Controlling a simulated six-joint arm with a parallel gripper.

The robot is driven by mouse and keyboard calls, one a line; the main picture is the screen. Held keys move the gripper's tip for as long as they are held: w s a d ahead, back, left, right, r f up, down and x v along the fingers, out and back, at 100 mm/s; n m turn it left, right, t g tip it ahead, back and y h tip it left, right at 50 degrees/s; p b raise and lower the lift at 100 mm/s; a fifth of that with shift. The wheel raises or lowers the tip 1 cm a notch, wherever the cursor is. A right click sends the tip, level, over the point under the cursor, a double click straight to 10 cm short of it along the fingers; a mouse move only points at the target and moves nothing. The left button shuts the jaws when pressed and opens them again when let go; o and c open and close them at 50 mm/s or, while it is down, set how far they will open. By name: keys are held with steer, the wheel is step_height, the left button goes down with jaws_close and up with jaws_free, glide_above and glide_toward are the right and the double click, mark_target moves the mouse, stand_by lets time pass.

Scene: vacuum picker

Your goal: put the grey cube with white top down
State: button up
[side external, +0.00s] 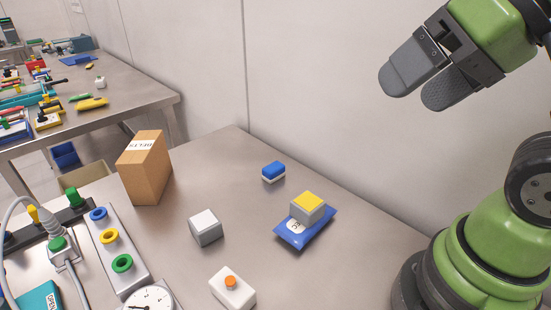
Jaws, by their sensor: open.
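The grey cube with white top (206,228) stands upright on the bare steel table, left of the blue packet. My gripper (412,88) is high at the upper right, well above the table and far from the cube. Its two dark grey fingers are apart with nothing between them. The cube's underside is hidden.
A grey cube with yellow top (307,208) sits on a blue packet (292,238). A blue and white block (273,172) stands behind it. A cardboard box (145,167), a white block with orange button (232,288) and a ring panel (118,250) surround the cube. The table's right part (345,275) is clear.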

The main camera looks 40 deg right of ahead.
steer(key=n+g+h, duration=0.2)
steer(key=n+g, duration=0.1)
glide_above(205, 222)
steer(key=s, duration=0.3)
step_height(205, 222, down, 21)
steer(key=x, duration=0.4)
steer(key=shift+a+f, duration=0.1)
steer(key=shift+f, duration=0.2)
steer(key=shift+x, duration=2.9)
steer(key=c, duration=1.1)
